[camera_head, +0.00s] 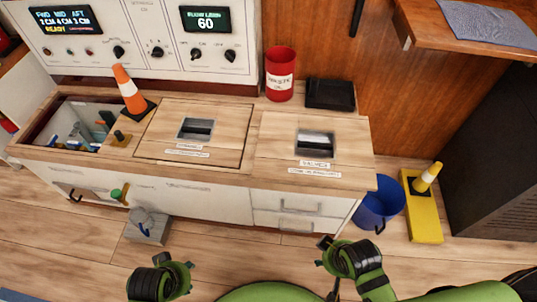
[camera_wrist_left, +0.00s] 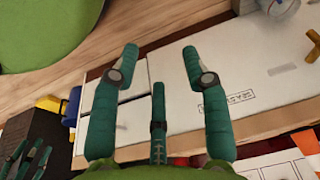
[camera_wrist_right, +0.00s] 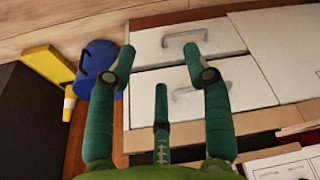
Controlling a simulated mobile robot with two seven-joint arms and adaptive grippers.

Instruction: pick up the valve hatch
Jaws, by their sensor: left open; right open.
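The valve hatch (camera_head: 278,150) is a light wood panel at the right of the counter top, with a dark recessed handle (camera_head: 314,144) in a silver frame. The label below the handle appears to read "VALVES"; its second line is too small to read. The hatch lies flat in the counter. My left gripper (camera_head: 176,264) is open and empty, low in front of the counter's white front. My right gripper (camera_head: 322,252) is open and empty, nearer the hatch but in front of and below the counter edge. Both also show open in their wrist views (camera_wrist_left: 160,54) (camera_wrist_right: 158,53).
A second hatch (camera_head: 225,118) lies to the left, beside an open bay (camera_head: 45,130). An orange cone (camera_head: 129,88), a red can (camera_head: 280,73) and a black tray (camera_head: 330,94) stand on the counter. A blue bucket (camera_head: 380,203) and yellow block (camera_head: 424,215) are at right.

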